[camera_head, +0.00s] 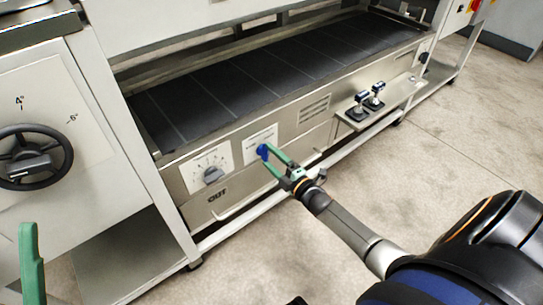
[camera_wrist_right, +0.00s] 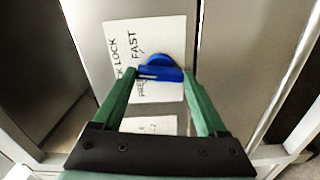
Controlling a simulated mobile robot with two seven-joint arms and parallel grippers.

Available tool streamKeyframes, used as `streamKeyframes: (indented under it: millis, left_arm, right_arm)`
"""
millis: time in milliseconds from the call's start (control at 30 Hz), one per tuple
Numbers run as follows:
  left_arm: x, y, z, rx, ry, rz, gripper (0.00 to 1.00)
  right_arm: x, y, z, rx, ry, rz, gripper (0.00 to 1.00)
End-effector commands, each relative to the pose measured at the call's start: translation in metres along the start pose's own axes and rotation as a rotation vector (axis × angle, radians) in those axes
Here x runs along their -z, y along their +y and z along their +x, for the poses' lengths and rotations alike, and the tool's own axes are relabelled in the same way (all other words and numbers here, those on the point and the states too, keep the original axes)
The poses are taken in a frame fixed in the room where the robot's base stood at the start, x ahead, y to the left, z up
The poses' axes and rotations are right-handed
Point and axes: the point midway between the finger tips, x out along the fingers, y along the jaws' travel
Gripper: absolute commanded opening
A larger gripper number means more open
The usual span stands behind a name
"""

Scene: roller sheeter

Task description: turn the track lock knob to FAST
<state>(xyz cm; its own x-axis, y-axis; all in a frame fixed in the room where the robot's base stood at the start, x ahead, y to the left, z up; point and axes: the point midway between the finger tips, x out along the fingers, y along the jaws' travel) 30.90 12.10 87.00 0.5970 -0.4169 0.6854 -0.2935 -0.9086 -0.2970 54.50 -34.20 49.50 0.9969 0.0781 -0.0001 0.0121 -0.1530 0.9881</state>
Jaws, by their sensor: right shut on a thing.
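The track lock knob (camera_head: 263,152) is blue and sits on the machine's front panel. In the right wrist view the same knob (camera_wrist_right: 160,62) shows its bar lying across the picture between the fingertips, with a white mark toward the left end. The white label (camera_wrist_right: 152,28) beside it reads LOCK, FAST and FREE. The mark lies nearer FREE than FAST. My right gripper (camera_head: 269,156) has its green fingers on either side of the knob's bar and is shut on it. Of my left gripper, a green finger (camera_head: 31,265) shows at the lower left, apart from the machine.
A grey dial (camera_head: 212,174) on a white plate is left of the knob, above the word OUT. A black handwheel (camera_head: 35,157) is at far left. Two small levers (camera_head: 366,100) stand on a shelf to the right. Open floor (camera_head: 440,160) lies in front.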

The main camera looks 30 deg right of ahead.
Motion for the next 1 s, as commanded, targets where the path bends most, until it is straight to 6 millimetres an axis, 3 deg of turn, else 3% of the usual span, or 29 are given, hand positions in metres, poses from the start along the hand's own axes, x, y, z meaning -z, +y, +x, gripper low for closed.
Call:
streamKeyframes:
  millis: [500, 1000]
  left_arm:
    - [0.011, -0.006, 0.010, 0.008, 0.012, 0.021, 0.50]
    - [0.014, -0.008, 0.012, 0.013, 0.014, 0.028, 0.50]
  right_arm:
    - [0.000, 0.000, 0.000, 0.002, 0.000, 0.449, 0.19]
    - [0.000, 0.000, 0.000, 0.001, 0.001, 0.638, 0.19]
